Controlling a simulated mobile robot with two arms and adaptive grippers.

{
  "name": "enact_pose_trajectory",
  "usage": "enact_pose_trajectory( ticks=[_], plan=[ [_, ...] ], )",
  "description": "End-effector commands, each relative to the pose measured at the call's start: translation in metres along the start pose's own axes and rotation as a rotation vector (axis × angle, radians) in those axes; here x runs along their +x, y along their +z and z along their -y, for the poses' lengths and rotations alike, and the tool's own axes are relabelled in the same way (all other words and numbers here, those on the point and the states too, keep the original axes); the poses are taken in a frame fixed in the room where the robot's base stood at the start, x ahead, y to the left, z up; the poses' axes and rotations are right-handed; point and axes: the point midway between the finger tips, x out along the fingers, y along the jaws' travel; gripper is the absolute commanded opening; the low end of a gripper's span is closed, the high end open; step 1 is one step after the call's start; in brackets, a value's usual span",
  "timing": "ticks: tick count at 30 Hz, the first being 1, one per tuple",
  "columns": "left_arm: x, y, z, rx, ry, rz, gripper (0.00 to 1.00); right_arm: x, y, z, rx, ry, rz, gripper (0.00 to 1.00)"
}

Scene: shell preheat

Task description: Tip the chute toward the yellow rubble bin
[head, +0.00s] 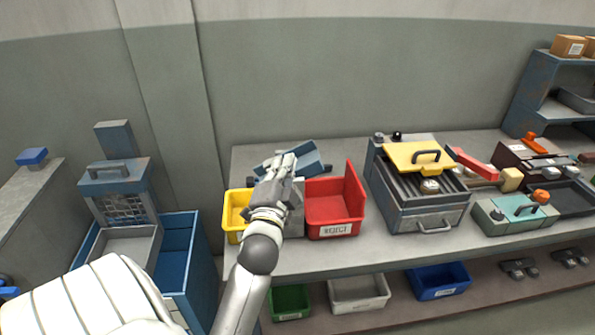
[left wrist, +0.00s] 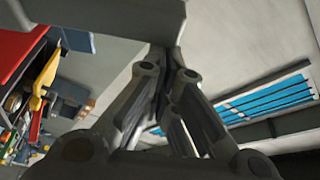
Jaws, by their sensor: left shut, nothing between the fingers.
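The blue chute (head: 306,158) sits at the back of the table, above and between the yellow bin (head: 233,212) and the red REJECT bin (head: 336,207). My left arm and gripper cover its middle, so its exact tilt is hard to tell. My left gripper (head: 285,163) is shut and empty, right at the chute in the head view; whether it touches is not clear. Its fingers (left wrist: 165,60) also show closed together in the left wrist view. The yellow bin is partly hidden by my arm. My right gripper is not in view.
Right of the red bin stands a grey heater box (head: 420,205) with a yellow lid (head: 410,157). A teal box (head: 512,218) is farther right. A blue cabinet (head: 180,260) stands left of the table. Green, white and blue bins (head: 438,280) are on the lower shelf.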

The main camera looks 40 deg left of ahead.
Motion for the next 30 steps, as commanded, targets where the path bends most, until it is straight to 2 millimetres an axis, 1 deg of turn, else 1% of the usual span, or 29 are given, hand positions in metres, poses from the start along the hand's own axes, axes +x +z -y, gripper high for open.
enact_pose_trajectory(
  ticks=[1, 3, 10, 30],
  plan=[
    [-0.002, 0.006, -0.002, -0.025, -0.008, 0.003, 0.00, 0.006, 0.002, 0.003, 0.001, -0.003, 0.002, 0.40],
    [-0.003, 0.010, -0.001, -0.060, -0.021, 0.003, 0.00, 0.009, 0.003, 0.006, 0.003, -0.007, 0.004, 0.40],
    [-0.006, 0.018, 0.002, -0.134, -0.045, 0.003, 0.00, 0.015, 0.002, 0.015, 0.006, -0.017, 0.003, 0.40],
    [-0.006, 0.022, 0.003, -0.156, -0.050, 0.009, 0.00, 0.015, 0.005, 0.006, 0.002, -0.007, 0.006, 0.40]
  ],
)
